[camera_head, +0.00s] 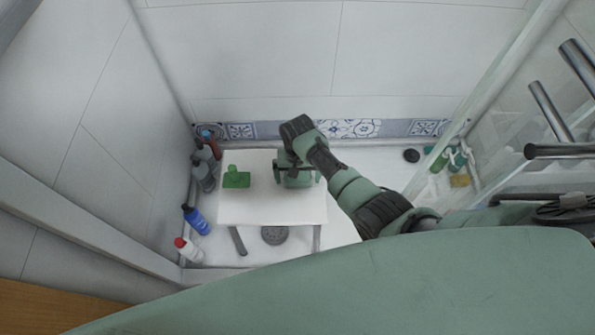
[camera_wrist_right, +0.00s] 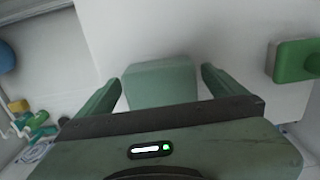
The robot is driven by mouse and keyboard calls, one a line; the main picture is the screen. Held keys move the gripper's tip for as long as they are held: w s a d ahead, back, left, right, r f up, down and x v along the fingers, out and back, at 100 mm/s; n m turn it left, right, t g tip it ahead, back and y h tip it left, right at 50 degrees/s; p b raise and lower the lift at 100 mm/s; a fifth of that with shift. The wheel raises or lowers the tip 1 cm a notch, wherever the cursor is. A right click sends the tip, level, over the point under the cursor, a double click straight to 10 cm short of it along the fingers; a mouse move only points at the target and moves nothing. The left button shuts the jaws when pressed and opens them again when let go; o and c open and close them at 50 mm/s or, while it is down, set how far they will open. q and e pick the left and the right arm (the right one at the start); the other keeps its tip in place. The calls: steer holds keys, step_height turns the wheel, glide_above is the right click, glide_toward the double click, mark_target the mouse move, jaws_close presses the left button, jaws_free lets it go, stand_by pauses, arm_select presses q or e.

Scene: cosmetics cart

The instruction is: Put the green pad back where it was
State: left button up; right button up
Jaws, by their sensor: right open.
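The green pad (camera_head: 237,180) lies on the left part of a white stool top (camera_head: 262,209), with a lighter green knob or handle on it. It also shows at the right edge of the right wrist view (camera_wrist_right: 290,60), partly cut off. My right gripper (camera_head: 297,181) is over the right part of the stool top, to the right of the pad and apart from it. In the wrist view its fingers (camera_wrist_right: 163,76) are spread, with no pad between them. My left gripper is not in view.
A blue bottle (camera_head: 196,219), a red-capped white bottle (camera_head: 188,250) and grey bottles (camera_head: 203,172) stand left of the stool. A yellow sponge (camera_head: 460,181), green bottles (camera_head: 440,160) and a dark disc (camera_head: 411,155) are at the right. A glass panel borders the right side.

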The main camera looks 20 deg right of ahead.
step_height(320, 180, up, 11)
steer(key=p, duration=0.2)
steer(key=shift+f+p, duration=0.1)
steer(key=shift+p, duration=0.2)
steer(key=shift+r, duration=0.75)
